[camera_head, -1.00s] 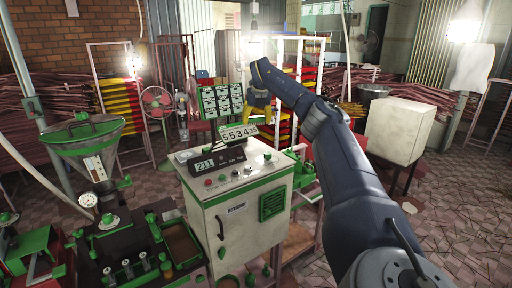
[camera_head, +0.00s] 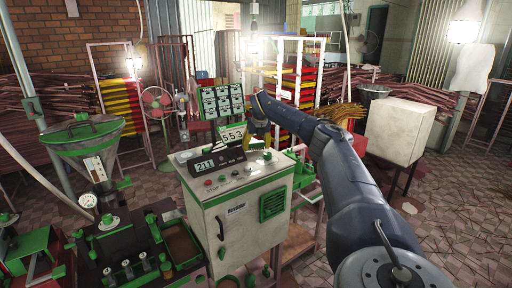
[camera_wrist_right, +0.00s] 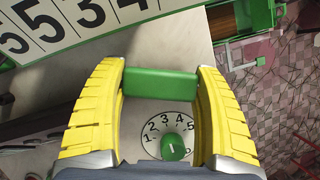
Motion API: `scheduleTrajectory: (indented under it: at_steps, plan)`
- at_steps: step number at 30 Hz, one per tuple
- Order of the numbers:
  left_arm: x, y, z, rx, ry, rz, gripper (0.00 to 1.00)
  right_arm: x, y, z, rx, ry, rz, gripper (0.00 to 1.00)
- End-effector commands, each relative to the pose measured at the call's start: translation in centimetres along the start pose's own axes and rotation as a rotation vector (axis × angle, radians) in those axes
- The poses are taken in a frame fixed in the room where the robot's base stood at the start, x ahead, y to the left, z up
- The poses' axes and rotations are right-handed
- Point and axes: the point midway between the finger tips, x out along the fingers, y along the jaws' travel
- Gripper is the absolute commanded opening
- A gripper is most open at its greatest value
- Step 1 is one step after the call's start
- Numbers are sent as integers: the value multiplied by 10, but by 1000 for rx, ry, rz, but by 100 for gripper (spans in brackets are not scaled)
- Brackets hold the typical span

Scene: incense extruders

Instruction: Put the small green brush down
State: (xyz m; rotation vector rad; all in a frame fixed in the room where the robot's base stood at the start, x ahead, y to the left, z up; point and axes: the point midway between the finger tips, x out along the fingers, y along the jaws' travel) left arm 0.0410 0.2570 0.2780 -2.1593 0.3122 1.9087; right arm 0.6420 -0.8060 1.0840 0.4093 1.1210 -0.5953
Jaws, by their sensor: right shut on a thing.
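My right gripper (camera_wrist_right: 160,92) is shut on a green block-shaped piece, which I take to be the small green brush (camera_wrist_right: 160,88); no bristles show. Its yellow fingers press on both ends of the piece. In the wrist view it is over the pale top of the control cabinet, just beyond a green knob (camera_wrist_right: 175,147) on a numbered dial. Whether the brush touches the top I cannot tell. In the head view the right gripper (camera_head: 259,130) is low over the back right of the white cabinet (camera_head: 240,225), partly behind my arm. My left gripper is not in view.
A number card stand (camera_head: 232,136) and a black display (camera_head: 217,160) stand on the cabinet top, close left of the gripper. A board of number cards (camera_head: 221,101) is behind. A pale box (camera_head: 400,130) stands to the right. Green machinery (camera_head: 120,245) fills the lower left.

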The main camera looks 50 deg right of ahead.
Motion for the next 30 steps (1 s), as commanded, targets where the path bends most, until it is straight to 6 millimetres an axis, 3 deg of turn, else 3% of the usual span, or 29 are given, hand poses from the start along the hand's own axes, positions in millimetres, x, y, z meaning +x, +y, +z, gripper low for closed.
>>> scheduleTrajectory:
  at_steps: [14,15,17,26,30]
  plan:
    - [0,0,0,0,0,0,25,9,0,-4,0,0,1,37]
    - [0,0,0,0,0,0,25,9,0,-4,0,0,1,75]
    - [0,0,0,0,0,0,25,9,0,-4,0,0,1,81]
    - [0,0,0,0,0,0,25,6,0,-3,0,-1,1,81]
    - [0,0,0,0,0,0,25,-6,0,-2,0,-3,2,81]
